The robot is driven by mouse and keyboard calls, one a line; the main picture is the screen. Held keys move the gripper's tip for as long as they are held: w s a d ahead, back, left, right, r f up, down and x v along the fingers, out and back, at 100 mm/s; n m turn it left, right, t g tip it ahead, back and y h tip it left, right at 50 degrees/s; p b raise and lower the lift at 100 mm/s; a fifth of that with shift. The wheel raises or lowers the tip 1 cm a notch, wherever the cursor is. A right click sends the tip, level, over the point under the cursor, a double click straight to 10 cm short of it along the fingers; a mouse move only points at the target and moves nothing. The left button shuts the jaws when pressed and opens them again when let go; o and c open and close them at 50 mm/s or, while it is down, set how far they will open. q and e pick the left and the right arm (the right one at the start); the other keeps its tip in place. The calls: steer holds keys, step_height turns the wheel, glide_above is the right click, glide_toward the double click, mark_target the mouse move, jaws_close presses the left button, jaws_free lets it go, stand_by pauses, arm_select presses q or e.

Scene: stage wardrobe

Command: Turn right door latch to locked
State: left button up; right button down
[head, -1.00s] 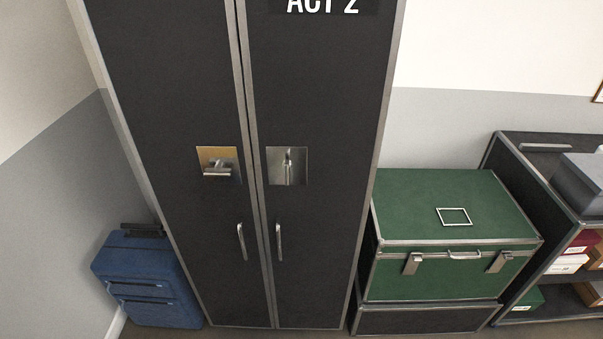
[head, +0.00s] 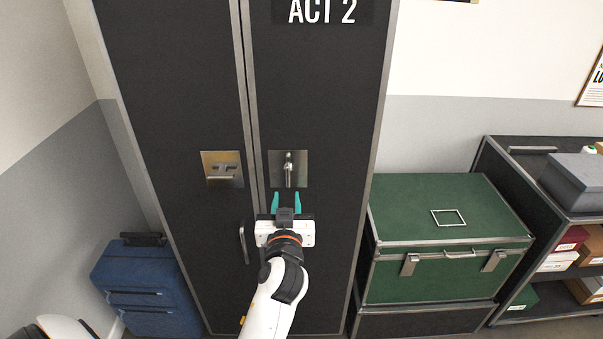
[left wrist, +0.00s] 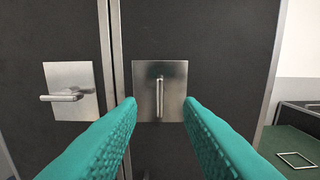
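The right door latch (head: 289,169) is a silver plate with a lever that stands vertical, on the right door of a tall black wardrobe (head: 320,90). The left door latch (head: 222,169) has its lever lying horizontal. My left gripper (head: 286,202) is open and empty, with its teal fingertips just below the right latch in the head view. In the left wrist view, the right latch lever (left wrist: 159,97) stands between the two spread fingers, beyond their tips. It looks clear of both fingers. My right gripper is not in view.
Door pull handles sit below the latches; the left one (head: 244,245) shows, and my arm covers the right one. A green trunk (head: 440,215) stands to the right, with a shelf unit (head: 530,150) beyond it. A blue suitcase (head: 150,285) stands at the left.

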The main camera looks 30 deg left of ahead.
mark_target(288, 172)
arm_select(q)
steer(key=p+x, duration=0.2)
steer(key=x, duration=0.8)
steer(key=shift+w+a+p, duration=0.1)
steer(key=shift+w+p, duration=0.05)
steer(key=shift+p, duration=0.15)
steer(key=shift+w+a+f, duration=0.1)
steer(key=shift+w+a, duration=0.1)
steer(key=shift+w, duration=0.15)
steer(key=shift+c, duration=0.2)
jaws_close()
